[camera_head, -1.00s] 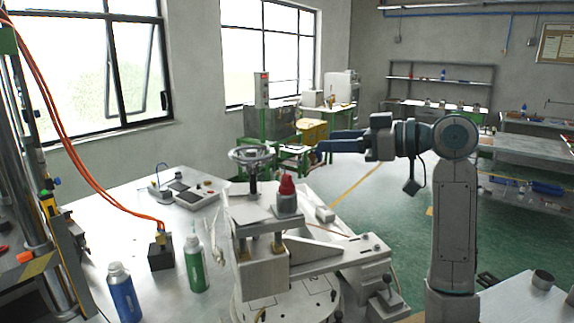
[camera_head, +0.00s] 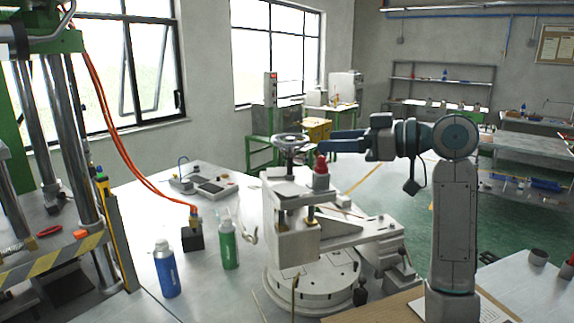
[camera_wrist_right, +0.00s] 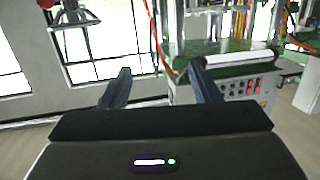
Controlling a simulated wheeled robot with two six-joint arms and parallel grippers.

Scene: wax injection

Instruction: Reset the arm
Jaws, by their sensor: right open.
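My right arm stands on the right in the head view, its forearm stretched level to the left. My right gripper (camera_head: 324,140) is open and empty, held in the air behind and above the press fixture with the red knob. In the right wrist view its two dark fingers (camera_wrist_right: 160,72) are spread apart with nothing between them. My left arm and gripper are not in view.
A fixture with a handwheel (camera_head: 291,141) and red knob (camera_head: 321,164) stands on a round base. A blue bottle (camera_head: 166,270), green bottle (camera_head: 229,246) and black block (camera_head: 192,238) stand left of it. A tall column machine (camera_head: 82,150) rises at far left.

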